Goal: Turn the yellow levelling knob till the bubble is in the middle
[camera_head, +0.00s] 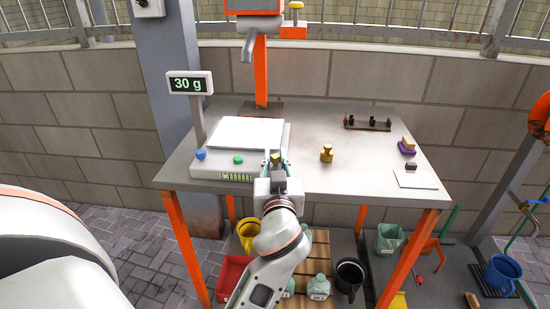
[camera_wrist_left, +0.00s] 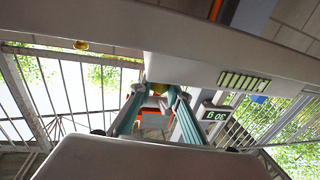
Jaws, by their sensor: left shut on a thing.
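The yellow levelling knob (camera_head: 275,156) is at the front right corner of the white scale (camera_head: 213,171). My left gripper (camera_head: 277,162) is shut on it from the front. In the left wrist view the teal fingers of the gripper (camera_wrist_left: 158,94) close around the yellow knob (camera_wrist_left: 155,90), which is mostly hidden between them. The level vial (camera_head: 237,177) is a yellow-green strip with dark marks on the scale's front face. It also shows in the left wrist view (camera_wrist_left: 243,81). I cannot make out the bubble. My right gripper is not in view.
The scale's display (camera_head: 188,84) reads 30 g. A blue button (camera_head: 201,155) and a green button (camera_head: 238,160) are left of the knob. A brass weight (camera_head: 326,154) stands to the right. The table's front centre is clear.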

